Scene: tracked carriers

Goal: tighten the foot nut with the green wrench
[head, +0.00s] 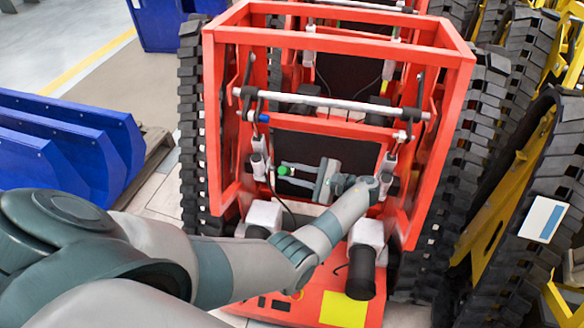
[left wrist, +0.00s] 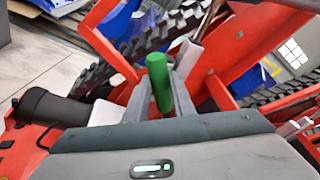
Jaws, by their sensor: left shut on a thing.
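The green wrench shows as a small green end (head: 283,170) in the head view and as a thick green handle (left wrist: 158,82) in the left wrist view. My left gripper (head: 285,173) reaches inside the red carrier frame, with its fingers pointing left. In the left wrist view the fingers (left wrist: 160,90) stand on either side of the green handle, shut on it. The wrench's working end is hidden. I cannot make out the foot nut in either view. My right gripper is in neither view.
The red carrier frame (head: 218,120) surrounds my left gripper, with a metal crossbar (head: 330,103) above it. Black tracks (head: 192,130) flank the frame. Blue curved panels (head: 60,150) stand at left, and yellow tracked carriers (head: 500,185) at right. Open floor (head: 110,75) lies at the back left.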

